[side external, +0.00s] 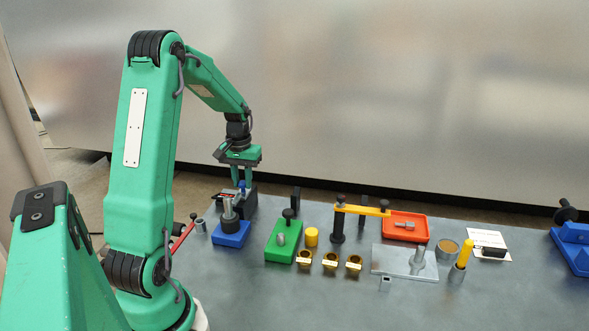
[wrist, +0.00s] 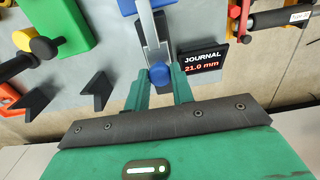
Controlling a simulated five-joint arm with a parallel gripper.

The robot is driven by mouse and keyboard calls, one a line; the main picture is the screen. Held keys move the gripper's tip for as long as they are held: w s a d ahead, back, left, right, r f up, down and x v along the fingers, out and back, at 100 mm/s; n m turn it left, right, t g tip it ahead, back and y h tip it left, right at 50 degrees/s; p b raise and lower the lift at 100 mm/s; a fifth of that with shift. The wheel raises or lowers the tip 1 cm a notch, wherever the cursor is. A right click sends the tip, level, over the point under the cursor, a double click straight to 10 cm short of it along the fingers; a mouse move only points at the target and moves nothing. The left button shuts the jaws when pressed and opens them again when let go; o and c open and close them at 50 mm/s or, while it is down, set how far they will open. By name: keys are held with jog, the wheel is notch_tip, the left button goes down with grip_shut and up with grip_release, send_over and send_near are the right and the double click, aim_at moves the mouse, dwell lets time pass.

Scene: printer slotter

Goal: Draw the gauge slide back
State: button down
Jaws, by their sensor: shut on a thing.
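The gauge is a dark block (side external: 249,197) at the back left of the bench in the side view. Its slide carries a blue knob (wrist: 159,73), seen in the wrist view at the near end of a grey bar (wrist: 149,30). My gripper (side external: 242,182) points down over the gauge and is shut on the blue knob, one green finger on each side. A display (wrist: 200,61) beside it reads "JOURNAL 21.0 mm". The fingers partly hide the knob in the side view.
A blue block with a grey post (side external: 231,234) stands just in front of the gauge. A green block (side external: 284,241), several brass pieces and an orange-red tray (side external: 420,233) lie to the right. Dark upright brackets (wrist: 97,91) stand near the bench's back edge.

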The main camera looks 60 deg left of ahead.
jog(key=shift+w+a, duration=1.45)
jog(key=c, duration=1.2)
grip_release()
jog(key=shift+s+d+r, duration=0.1)
notch_tip(320, 180, up, 8)
